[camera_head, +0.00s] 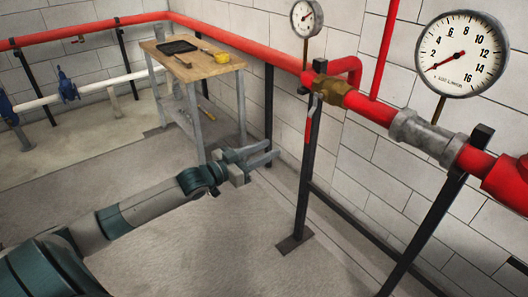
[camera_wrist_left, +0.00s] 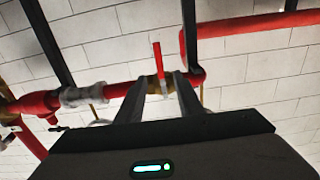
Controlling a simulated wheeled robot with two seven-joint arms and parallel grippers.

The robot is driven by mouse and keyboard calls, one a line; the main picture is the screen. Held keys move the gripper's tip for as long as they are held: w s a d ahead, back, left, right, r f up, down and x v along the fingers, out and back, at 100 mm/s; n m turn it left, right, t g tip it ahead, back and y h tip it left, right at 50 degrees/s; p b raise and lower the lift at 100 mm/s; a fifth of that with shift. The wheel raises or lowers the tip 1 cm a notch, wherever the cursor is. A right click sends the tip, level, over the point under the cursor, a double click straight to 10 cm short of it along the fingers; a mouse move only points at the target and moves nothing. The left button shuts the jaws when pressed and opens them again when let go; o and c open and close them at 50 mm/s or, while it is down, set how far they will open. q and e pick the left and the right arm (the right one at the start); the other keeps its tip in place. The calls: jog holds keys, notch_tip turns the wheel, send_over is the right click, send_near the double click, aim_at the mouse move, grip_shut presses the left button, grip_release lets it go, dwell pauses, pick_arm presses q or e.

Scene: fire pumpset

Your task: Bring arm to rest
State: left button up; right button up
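My left arm comes in from the lower left in the head view, and its gripper (camera_head: 262,155) is held out over the floor. The two fingers are spread apart with nothing between them. In the wrist view the open fingers (camera_wrist_left: 163,95) point toward the red pipe and a valve with a red lever handle (camera_wrist_left: 158,58). In the head view this red handle (camera_head: 308,128) hangs down below the brass valve (camera_head: 331,90), to the right of my gripper and apart from it. My right gripper shows in neither view.
A wooden-topped table (camera_head: 195,62) with a black tray and a yellow item stands at the back. Red pipe on black posts (camera_head: 301,170) runs along the block wall, with a large gauge (camera_head: 461,54) and a small gauge (camera_head: 306,18). The floor around my left arm is clear.

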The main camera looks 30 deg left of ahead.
pick_arm(q)
jog(key=shift+s+a, duration=0.1)
jog(key=shift+s, duration=0.15)
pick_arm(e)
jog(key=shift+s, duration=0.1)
pick_arm(q)
jog(key=shift+f, duration=0.1)
dwell(0.3)
